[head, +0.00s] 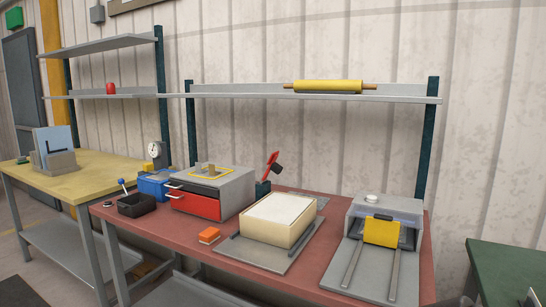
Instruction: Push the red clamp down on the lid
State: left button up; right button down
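The red clamp (271,165) stands up and tilts at the back left corner of a cream box, its handle raised above the box. It has a dark part near its right side. A pale, flat panel that looks like the lid (279,208) lies on top of the cream box (268,229). The clamp does not lie on this panel. Neither of my grippers shows in the head view.
The box sits on a grey plate (246,255) on the red table (190,240). A grey box with a red drawer (194,203) stands to the left, and an orange block (209,236) lies in front. A grey machine with a yellow panel (381,231) stands to the right.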

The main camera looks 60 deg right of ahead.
aim_at(274, 166)
jog(key=z, duration=1.1)
